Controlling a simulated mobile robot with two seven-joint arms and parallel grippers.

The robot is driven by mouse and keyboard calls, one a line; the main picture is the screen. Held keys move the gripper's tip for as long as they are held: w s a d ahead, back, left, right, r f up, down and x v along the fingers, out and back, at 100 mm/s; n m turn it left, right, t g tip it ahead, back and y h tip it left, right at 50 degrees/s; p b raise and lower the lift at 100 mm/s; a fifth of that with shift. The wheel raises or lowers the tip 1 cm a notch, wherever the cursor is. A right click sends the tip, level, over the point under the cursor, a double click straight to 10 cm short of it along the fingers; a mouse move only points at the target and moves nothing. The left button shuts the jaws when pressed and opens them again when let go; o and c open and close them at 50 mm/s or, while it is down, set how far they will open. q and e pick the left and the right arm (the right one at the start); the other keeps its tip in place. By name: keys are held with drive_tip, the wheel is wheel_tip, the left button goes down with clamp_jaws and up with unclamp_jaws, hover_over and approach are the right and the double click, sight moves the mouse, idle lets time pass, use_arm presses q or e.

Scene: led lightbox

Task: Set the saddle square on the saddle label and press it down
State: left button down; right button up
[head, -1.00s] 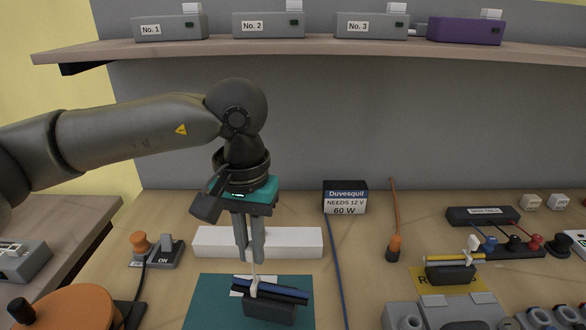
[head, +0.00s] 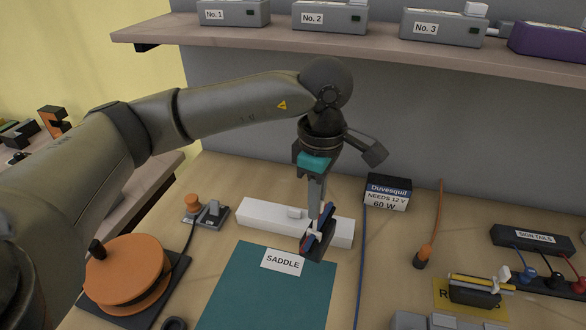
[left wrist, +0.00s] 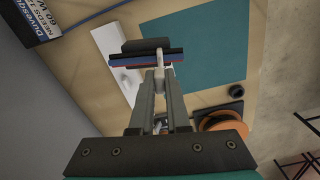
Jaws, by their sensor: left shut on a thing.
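The saddle (head: 313,248) is a dark block with blue, red and black strips and a white tab. It hangs tilted from my left gripper (head: 316,228), apart from the label. The left gripper is shut on its white tab. In the left wrist view the saddle (left wrist: 146,46) lies across the fingertips (left wrist: 160,74). The white SADDLE label (head: 283,262) is bare on the teal mat (head: 262,296), below and left of the saddle. My right gripper is out of view.
A white bar (head: 262,217) lies behind the mat, close to the saddle. A Duvesquil box (head: 388,193) and a blue cable (head: 361,260) are to the right. An orange reel (head: 128,268) stands left. A yellow-wired block (head: 474,292) sits on a yellow label.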

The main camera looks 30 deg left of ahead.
sight(318, 234)
use_arm(q)
drive_tip(key=a+n+p, duration=0.1)
drive_tip(key=n+p, duration=0.2)
drive_tip(key=n, duration=0.3)
drive_tip(key=a+r+n+p, duration=0.1)
drive_tip(key=a+n+p, duration=0.1)
drive_tip(key=n, duration=0.5)
drive_tip(key=a+r+n+p, duration=0.1)
drive_tip(key=n+p, duration=0.3)
drive_tip(key=n, duration=0.3)
drive_tip(key=shift+a+r, duration=0.1)
drive_tip(key=shift+a, duration=0.25)
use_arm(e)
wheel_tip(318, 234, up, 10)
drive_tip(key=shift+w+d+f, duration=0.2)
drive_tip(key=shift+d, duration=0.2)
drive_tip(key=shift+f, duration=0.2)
